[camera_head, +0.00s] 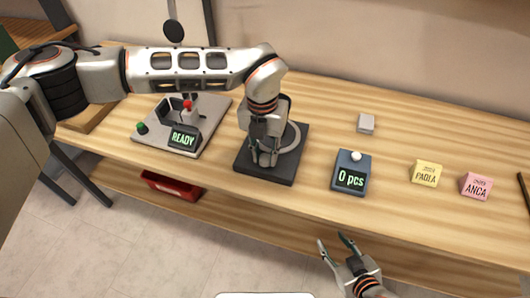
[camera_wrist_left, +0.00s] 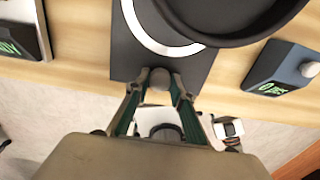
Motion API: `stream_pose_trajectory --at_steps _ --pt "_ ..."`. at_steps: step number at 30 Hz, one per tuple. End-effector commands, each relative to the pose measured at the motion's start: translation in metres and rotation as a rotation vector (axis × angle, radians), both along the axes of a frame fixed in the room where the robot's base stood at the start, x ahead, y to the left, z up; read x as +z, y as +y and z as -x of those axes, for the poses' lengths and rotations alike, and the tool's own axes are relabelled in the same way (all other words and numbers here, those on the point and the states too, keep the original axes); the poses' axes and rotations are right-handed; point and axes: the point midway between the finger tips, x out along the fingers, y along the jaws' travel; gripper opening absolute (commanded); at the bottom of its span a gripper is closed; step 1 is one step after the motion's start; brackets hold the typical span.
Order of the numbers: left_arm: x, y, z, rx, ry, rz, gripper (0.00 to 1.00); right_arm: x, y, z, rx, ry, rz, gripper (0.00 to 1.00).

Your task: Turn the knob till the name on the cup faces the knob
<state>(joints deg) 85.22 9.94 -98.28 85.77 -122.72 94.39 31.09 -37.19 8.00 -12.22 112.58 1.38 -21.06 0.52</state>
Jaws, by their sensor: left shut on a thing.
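My left gripper (camera_head: 265,158) is over the dark square base (camera_head: 285,168) of the turntable. In the left wrist view its fingers (camera_wrist_left: 158,82) are closed on both sides of a small round grey knob (camera_wrist_left: 160,77) at the base's front edge. A pale ring (camera_wrist_left: 152,38) lies on the base behind the knob. A large dark round body (camera_wrist_left: 235,18) hangs over the ring at the top of that view; it may be the cup, but I cannot tell. No name is readable on it. My right gripper (camera_head: 334,242) is open and empty in front of the table.
Left is a grey fixture (camera_head: 205,135) with a READY display (camera_head: 184,139), red knob and green button. Right are a counter box (camera_head: 351,175) reading 0 pcs, a small grey block (camera_head: 366,123), a yellow PAOLA card (camera_head: 426,173) and a pink ANCA card (camera_head: 476,186).

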Motion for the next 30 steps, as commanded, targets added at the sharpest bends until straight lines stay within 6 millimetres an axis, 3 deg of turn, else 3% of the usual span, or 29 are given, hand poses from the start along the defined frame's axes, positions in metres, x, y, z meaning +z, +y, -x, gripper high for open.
stream_pose_trajectory --at_steps 12,30 --pt "0.0007 0.0002 -0.0003 0.243 -0.002 0.001 0.02 0.0029 -0.0004 -0.0008 -0.001 -0.002 0.000 0.40" --pt "0.0006 0.0004 -0.0005 0.299 -0.002 0.001 0.02 0.0001 -0.0008 0.0006 -0.001 0.004 0.002 0.40"
